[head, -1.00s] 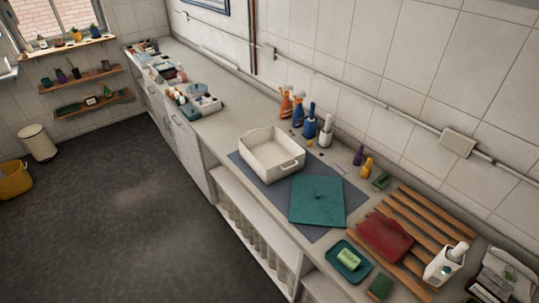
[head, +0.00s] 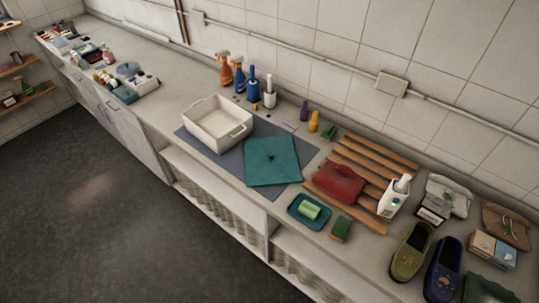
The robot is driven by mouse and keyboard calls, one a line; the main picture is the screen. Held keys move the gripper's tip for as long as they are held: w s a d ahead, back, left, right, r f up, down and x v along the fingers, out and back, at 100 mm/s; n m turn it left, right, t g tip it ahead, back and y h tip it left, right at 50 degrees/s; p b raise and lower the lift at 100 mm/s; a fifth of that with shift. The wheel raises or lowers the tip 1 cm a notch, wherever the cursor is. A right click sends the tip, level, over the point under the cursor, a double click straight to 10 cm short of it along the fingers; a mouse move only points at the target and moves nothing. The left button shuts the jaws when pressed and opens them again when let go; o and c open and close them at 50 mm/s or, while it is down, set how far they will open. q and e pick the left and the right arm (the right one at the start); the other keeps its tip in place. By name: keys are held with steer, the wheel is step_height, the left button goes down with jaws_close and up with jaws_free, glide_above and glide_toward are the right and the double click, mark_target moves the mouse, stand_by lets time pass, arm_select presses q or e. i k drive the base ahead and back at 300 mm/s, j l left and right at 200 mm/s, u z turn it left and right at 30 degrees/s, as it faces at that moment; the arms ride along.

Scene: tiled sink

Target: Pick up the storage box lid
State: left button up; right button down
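A teal square lid (head: 272,160) with a small dark knob or mark at its middle lies on a dark grey mat (head: 198,146) on the counter. A white open storage box (head: 216,124) with a side handle stands on the same mat, just left of and behind the lid. The box looks empty. Neither of my grippers shows in the head view.
Spray bottles (head: 239,75) and brushes stand along the wall behind the box. A red item (head: 337,183) lies on a wooden slatted rack (head: 375,165) right of the lid. A teal soap dish (head: 310,211), a green sponge (head: 340,229) and slippers (head: 410,250) are nearer the right.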

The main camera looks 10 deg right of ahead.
mark_target(273, 160)
steer(key=z, duration=0.2)
steer(key=i+j+z, duration=0.25)
steer(key=j+z, duration=0.25)
steer(key=i+j+z, duration=0.25)
steer(key=j, duration=0.15)
steer(key=k+l, duration=0.05)
steer(key=k, duration=0.05)
